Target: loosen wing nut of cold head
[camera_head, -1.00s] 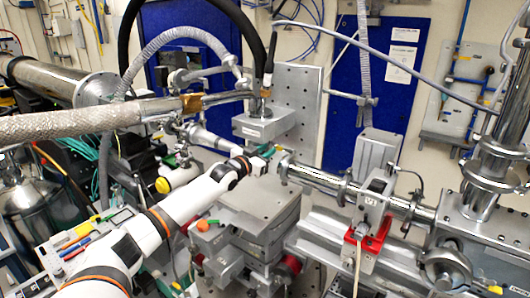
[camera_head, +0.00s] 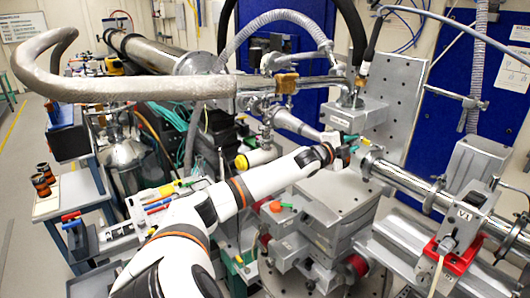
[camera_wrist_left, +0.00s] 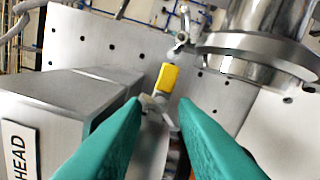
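The cold head is a grey box (camera_head: 358,112) with a hose on top, against a perforated upright plate in the head view. In the left wrist view its grey side (camera_wrist_left: 75,100) with the label "HEAD" fills the left. My left gripper (camera_head: 350,144) is just below the box. In the wrist view its two teal fingers (camera_wrist_left: 159,103) are apart. A small silvery piece, likely the wing nut (camera_wrist_left: 153,104), shows between the fingertips, with a yellow block (camera_wrist_left: 167,78) behind or above it. I cannot tell whether a finger touches it. My right gripper is not in view.
A steel beam pipe (camera_head: 405,180) with flanges runs right of the gripper. A grey stage stack (camera_head: 335,215) stands below. A braided hose (camera_head: 140,88) crosses the left. A red clamp (camera_head: 455,258) sits at lower right. Floor (camera_head: 25,150) is clear at far left.

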